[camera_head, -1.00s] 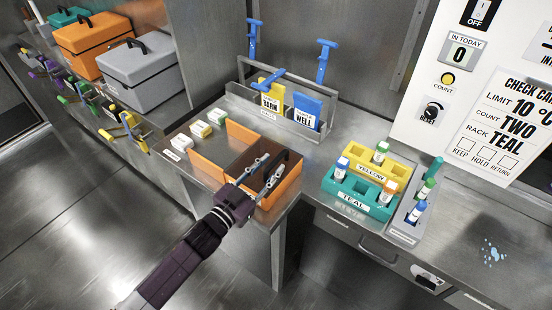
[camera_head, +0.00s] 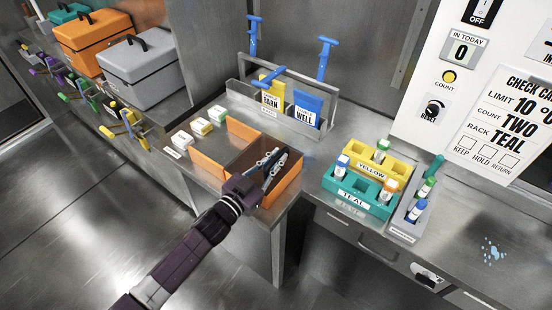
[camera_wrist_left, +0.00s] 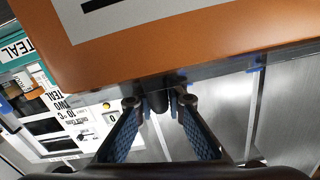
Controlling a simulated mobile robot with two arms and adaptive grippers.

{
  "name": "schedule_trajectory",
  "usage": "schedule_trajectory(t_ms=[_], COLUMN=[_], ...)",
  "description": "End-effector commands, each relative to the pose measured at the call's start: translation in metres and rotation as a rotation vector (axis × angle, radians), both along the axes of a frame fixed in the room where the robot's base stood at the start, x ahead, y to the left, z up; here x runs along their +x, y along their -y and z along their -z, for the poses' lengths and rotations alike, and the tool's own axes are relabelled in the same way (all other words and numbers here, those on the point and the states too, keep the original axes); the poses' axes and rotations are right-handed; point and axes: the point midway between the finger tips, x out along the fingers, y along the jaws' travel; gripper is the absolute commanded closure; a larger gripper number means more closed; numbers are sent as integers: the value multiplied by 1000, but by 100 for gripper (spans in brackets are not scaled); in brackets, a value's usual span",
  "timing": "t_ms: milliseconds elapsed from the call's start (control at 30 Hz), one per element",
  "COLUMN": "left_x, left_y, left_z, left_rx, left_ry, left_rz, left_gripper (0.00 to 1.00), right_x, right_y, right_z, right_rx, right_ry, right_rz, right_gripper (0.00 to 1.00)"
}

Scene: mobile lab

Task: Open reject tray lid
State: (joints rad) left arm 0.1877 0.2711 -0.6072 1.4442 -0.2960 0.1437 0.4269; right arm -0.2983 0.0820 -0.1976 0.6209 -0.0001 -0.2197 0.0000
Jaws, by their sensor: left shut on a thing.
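The orange reject tray (camera_head: 211,170) sits on the steel bench's left part. An upright orange panel (camera_head: 244,133) stands at its back, and brown inner surfaces show beside my gripper. My left gripper (camera_head: 275,162) is at the tray's right part, its fingers closed around a small dark knob (camera_wrist_left: 157,103), seen in the left wrist view. A large orange panel with a white label (camera_wrist_left: 190,45) fills the top of that view, right beside the fingers. My gripper and wrist hide part of the tray, and I cannot tell the lid's exact angle. My right gripper is not in view.
Yellow (camera_head: 366,164) and teal (camera_head: 352,197) racks with vials stand to the right.

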Motion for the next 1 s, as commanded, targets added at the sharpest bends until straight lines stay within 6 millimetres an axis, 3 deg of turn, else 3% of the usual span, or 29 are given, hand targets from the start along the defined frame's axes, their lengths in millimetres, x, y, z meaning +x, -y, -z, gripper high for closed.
schedule_trajectory(t_ms=[267, 700, 833, 1000], left_x=[6, 75, 84, 86], left_y=[-9, -103, -116, -119], left_z=[1, 4, 3, 1], left_rx=[7, 10, 8, 5], left_ry=[4, 5, 3, 2], left_rz=[2, 3, 4, 4], left_gripper=[100, 100, 100, 100], right_x=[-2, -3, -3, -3], right_y=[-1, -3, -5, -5], right_z=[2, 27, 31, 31], right_rx=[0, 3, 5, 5], right_ry=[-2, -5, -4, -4], right_rz=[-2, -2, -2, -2], right_gripper=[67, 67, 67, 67])
